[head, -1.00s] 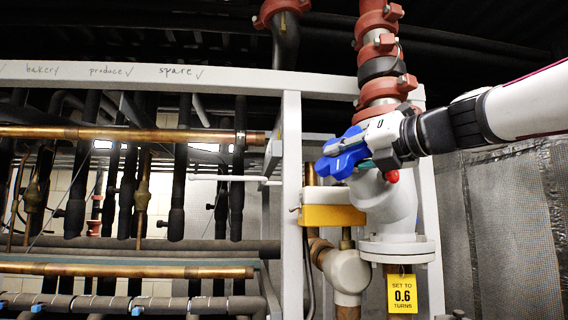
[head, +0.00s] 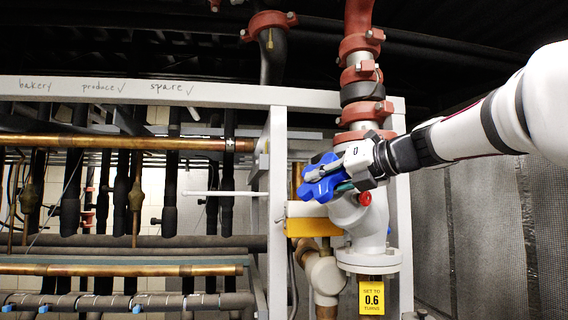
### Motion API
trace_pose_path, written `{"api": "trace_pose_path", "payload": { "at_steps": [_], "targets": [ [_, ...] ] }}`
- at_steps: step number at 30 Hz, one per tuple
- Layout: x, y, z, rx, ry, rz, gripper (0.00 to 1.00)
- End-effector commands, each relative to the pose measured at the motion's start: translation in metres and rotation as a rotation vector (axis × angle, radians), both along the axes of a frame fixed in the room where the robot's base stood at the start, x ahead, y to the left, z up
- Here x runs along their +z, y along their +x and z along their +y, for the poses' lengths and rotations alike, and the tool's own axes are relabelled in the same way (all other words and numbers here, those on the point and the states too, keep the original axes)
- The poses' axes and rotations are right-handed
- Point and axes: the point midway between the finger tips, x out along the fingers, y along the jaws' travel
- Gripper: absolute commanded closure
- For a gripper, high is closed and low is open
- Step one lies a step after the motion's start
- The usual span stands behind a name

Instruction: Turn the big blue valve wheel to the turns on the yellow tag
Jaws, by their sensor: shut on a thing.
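The big blue valve wheel (head: 318,178) sits on the front of the white valve body (head: 362,220), at the right of the rack. My gripper (head: 345,172) reaches in from the right and is shut on the wheel's right side. The gripper hides part of the wheel and its hub.
A white frame post (head: 277,210) stands just left of the wheel. Red-clamped pipe (head: 362,85) rises above the valve. Copper and black pipes (head: 120,143) fill the rack at left. A grey mesh wall (head: 480,230) is at right.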

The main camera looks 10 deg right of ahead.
Motion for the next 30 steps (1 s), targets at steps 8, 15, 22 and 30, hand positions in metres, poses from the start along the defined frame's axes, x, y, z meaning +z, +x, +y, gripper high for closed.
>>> {"api": "trace_pose_path", "payload": {
  "at_steps": [8, 15, 22, 30],
  "targets": [
    [0.0018, -0.0027, 0.0, 0.026, -0.017, 0.033, 1.0],
    [0.0, -0.0019, 0.0001, 0.029, -0.018, 0.037, 1.0],
    [-0.0004, -0.002, 0.0, 0.028, -0.018, 0.037, 0.73],
    [0.0009, -0.0048, -0.0027, 0.027, -0.018, 0.037, 0.73]
  ]
}}
